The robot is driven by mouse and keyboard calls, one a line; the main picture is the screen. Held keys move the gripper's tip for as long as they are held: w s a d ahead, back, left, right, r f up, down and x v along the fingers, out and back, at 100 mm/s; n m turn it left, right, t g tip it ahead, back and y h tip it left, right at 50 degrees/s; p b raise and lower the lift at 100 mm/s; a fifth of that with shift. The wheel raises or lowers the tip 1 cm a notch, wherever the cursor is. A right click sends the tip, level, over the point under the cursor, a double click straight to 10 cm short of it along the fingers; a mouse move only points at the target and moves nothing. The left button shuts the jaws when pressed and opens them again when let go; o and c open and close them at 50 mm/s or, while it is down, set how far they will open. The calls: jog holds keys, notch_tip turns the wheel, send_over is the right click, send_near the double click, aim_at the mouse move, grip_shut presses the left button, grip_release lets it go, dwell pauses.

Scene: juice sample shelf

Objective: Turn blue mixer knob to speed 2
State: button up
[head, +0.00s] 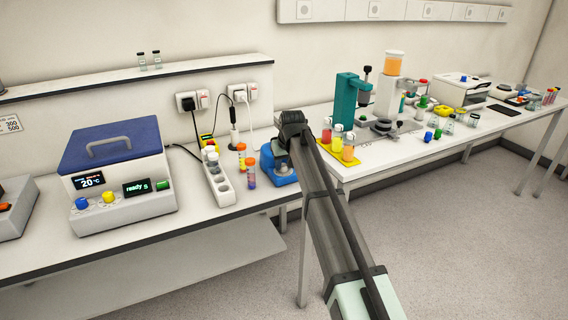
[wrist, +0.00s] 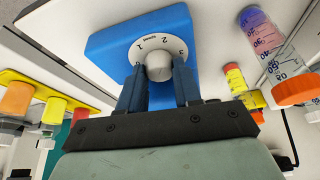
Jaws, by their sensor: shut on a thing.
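The blue mixer (head: 281,176) stands near the right end of the left bench, partly hidden behind my arm. In the wrist view the mixer (wrist: 105,44) shows a white dial (wrist: 146,39) with marks 1, 2 and 3 around a grey knob (wrist: 159,68). My gripper (wrist: 159,73) has its two dark fingers closed on either side of the knob. In the head view my gripper (head: 284,146) is at the mixer, and its fingers are mostly hidden. I cannot make out a pointer on the knob, so its setting is unclear.
A yellow rack (head: 350,163) with coloured bottles is close on the right. A blue-lidded bath (head: 112,145) is farther left.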

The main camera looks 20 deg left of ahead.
jog(key=o, duration=1)
jog(key=shift+r, duration=0.1)
jog(key=v, duration=1.3)
jog(key=shift+s+r, duration=0.2)
jog(key=shift+r, duration=0.05)
jog(key=shift+w, duration=0.1)
